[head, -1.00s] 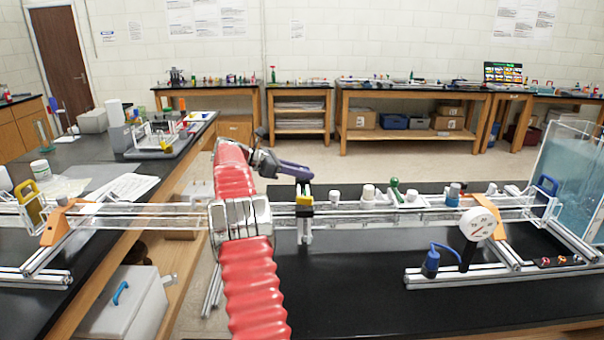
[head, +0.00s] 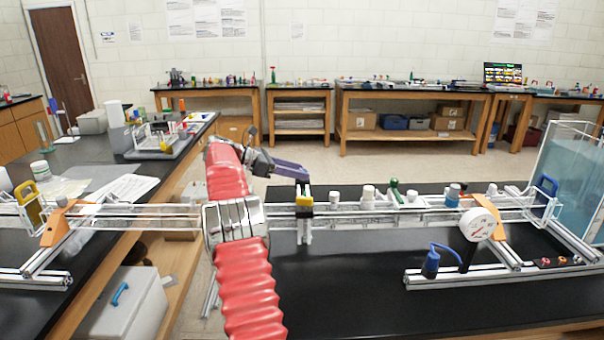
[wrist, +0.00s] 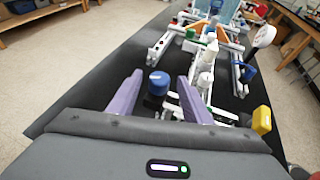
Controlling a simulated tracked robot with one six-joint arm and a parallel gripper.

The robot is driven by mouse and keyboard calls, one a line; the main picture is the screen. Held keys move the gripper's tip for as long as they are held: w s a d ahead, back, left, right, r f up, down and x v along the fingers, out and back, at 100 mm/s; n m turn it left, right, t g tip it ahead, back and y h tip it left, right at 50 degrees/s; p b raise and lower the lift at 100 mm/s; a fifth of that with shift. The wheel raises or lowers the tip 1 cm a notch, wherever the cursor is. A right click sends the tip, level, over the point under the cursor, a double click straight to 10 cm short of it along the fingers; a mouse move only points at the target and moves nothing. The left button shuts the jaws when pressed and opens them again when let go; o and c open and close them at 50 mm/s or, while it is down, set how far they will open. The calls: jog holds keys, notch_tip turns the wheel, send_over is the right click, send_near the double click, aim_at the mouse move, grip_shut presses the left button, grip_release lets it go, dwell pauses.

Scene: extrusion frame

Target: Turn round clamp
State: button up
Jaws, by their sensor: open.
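In the wrist view, a blue round clamp knob (wrist: 159,82) with a dark lower part stands between the two purple fingers of my gripper (wrist: 161,75). The fingers are open, with visible space on both sides of the knob. I cannot tell how far down beside it they reach. In the head view, my gripper (head: 291,170) is just behind and above a yellow and black clamp block (head: 304,198) on the clear rails. The blue knob is not visible there. The yellow block also shows at the right in the wrist view (wrist: 262,121).
White fittings (head: 368,193) and a green-handled valve (head: 395,188) line the rails to the right. A round gauge (head: 478,224) and a water tank (head: 570,170) stand farther right.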

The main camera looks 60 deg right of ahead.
jog(key=v, duration=1.1)
jog(key=shift+w, duration=0.15)
jog(key=w+a+r+m+t+y, duration=0.1)
jog(key=a+r+t, duration=0.15)
jog(key=a, duration=0.75)
jog(key=w+a+r+t, duration=0.15)
jog(key=a+t, duration=0.25)
jog(key=a, duration=0.6)
jog(key=w+a+r+m+t+y, duration=0.1)
jog(key=w+a+t, duration=0.15)
jog(key=a, duration=0.75)
jog(key=s+a+f+m+t+y, duration=0.2)
jog(key=s+a+f, duration=0.2)
jog(key=a, duration=0.6)
jog(key=s+a+f+m+t+y, duration=0.2)
jog(key=s+a+f, duration=0.3)
jog(key=s+a, duration=0.3)
jog(key=s+a+f+m+t+y, duration=0.2)
jog(key=s+a, duration=0.5)
jog(key=a, duration=0.7)
notch_tip(320, 180, down, 3)
jog(key=shift+a+r+m+y, duration=0.2)
jog(key=shift+m+y, duration=0.2)
jog(key=shift+y, duration=0.3)
